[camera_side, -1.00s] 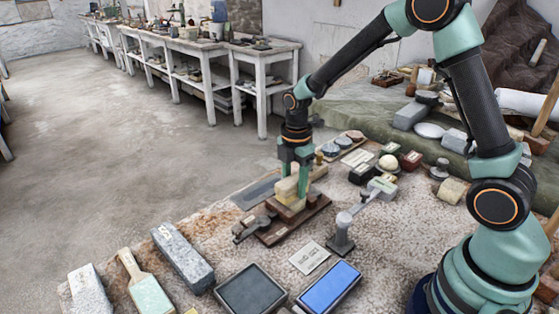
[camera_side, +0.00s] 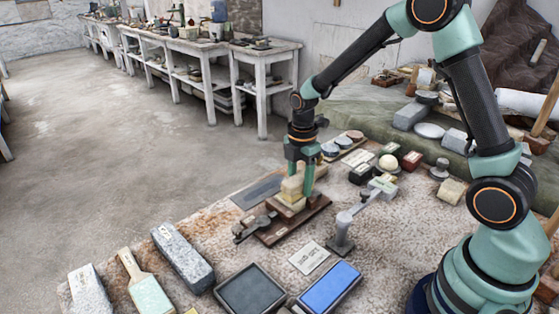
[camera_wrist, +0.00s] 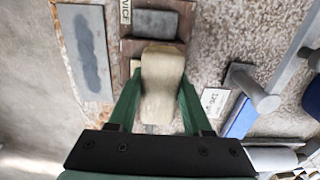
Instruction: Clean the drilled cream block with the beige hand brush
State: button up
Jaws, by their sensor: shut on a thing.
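My gripper (camera_side: 301,180) is shut on the beige hand brush (camera_side: 293,184), with one green finger on each side of it. In the wrist view the brush (camera_wrist: 162,80) is a pale, narrow-waisted shape between the fingers (camera_wrist: 161,92). Below the brush in the side view, the cream block (camera_side: 291,203) is partly visible on the brown vice board (camera_side: 305,219). The brush is over the block and seems to touch it, but the contact line is not clear. The block's drilled holes cannot be made out. In the wrist view the brush covers most of it.
A grey post on a stand (camera_side: 343,228) is close on the right of the vice. A grey slab (camera_side: 257,191) lies behind left. A grey stone bar (camera_side: 183,258), a dark tray (camera_side: 250,289) and a blue slab (camera_side: 328,287) occupy the front.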

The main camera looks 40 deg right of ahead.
jog(key=shift+f, duration=0.4)
jog(key=shift+a, duration=1.1)
jog(key=shift+d, duration=0.1)
jog(key=shift+d, duration=2.15)
jog(key=shift+a, duration=2.25)
jog(key=shift+d, duration=0.1)
